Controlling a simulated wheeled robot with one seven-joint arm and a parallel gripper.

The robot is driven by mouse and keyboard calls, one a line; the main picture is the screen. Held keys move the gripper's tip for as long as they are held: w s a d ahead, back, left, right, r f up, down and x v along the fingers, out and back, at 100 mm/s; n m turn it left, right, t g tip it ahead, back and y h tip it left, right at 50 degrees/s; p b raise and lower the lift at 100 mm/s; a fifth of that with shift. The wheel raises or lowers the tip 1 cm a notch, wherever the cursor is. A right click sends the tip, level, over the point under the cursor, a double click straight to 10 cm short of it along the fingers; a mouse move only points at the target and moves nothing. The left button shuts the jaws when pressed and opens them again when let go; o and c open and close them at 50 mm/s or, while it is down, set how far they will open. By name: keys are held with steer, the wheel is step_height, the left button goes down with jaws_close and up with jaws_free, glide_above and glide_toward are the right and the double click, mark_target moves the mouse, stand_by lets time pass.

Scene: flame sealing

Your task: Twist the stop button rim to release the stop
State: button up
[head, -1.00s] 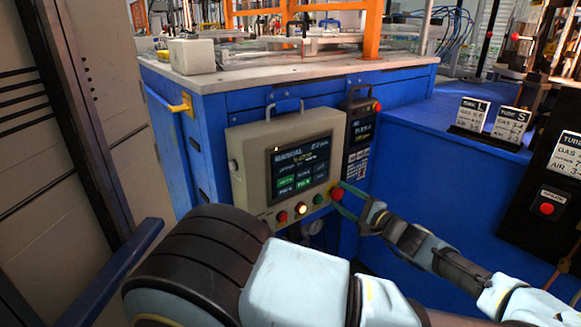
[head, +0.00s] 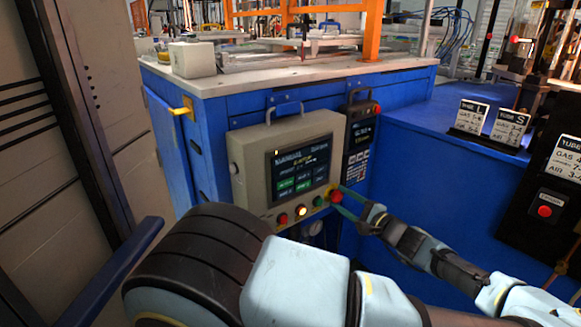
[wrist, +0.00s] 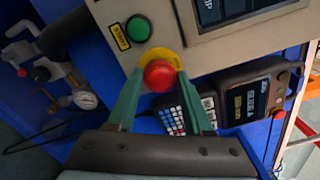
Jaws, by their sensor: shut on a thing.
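The red stop button (head: 336,195) is at the lower right corner of the beige control panel (head: 240,166). In the wrist view the red button (wrist: 160,76) sits in front of a yellow ring (wrist: 172,58). My gripper (head: 341,200) reaches the button from the right. In the wrist view its two green fingers (wrist: 160,88) lie on either side of the red button and are shut on its rim. The fingertips hide the sides of the rim, so its turn cannot be told.
A green button (wrist: 138,28) is beside the stop button. A handheld pendant (head: 361,135) hangs right of the panel. A gauge (wrist: 84,97) and valves are below the panel. A second red button (head: 545,211) is on a black box at right.

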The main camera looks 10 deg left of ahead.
steer(key=shift+m+p, duration=1.4)
steer(key=shift+m, duration=0.4)
steer(key=o, duration=1)
steer(key=v, duration=0.7)
steer(key=shift+s+d, duration=0.1)
